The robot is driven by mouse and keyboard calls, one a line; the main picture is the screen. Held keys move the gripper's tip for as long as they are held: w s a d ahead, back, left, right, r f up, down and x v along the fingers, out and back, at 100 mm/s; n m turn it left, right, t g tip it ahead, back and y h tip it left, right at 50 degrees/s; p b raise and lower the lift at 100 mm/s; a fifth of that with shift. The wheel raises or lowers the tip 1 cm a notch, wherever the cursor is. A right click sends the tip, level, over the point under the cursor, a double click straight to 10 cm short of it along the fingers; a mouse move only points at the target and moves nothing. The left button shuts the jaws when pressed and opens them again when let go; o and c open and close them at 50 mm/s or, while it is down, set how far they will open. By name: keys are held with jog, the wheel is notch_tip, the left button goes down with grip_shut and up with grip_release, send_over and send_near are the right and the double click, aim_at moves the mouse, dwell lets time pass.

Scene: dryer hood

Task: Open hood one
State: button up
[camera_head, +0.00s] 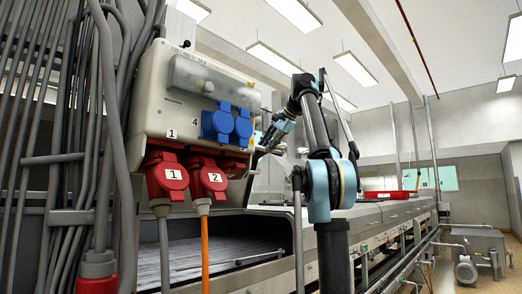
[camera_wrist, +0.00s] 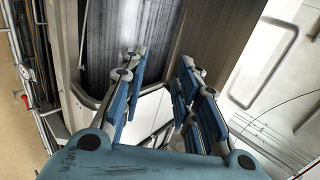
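The dryer (camera_head: 375,215) is a long pale machine running away to the right in the head view. Its near end has a low dark opening with a flat bed (camera_head: 225,255) inside. I cannot tell which hood section is hood one; no hood number is readable. In the wrist view a pale panel (camera_wrist: 255,95) with a rounded grey loop outline lies to the right of my fingers. My gripper (camera_wrist: 162,62) is open, with nothing between its blue fingers. In the head view my gripper (camera_head: 265,143) is beside the socket box, above the dryer, partly hidden.
A beige socket box (camera_head: 155,95) with blue sockets (camera_head: 228,124) and red sockets marked 1 (camera_head: 166,177) and 2 (camera_head: 208,180) stands close at left, cables hanging below. Grey pipes (camera_head: 70,150) fill the left edge. A red tray (camera_head: 386,195) lies on the dryer. Floor shows at right.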

jog(key=shift+s+d, duration=1.75)
jog(key=shift+s, duration=0.15)
jog(key=shift+c, duration=0.3)
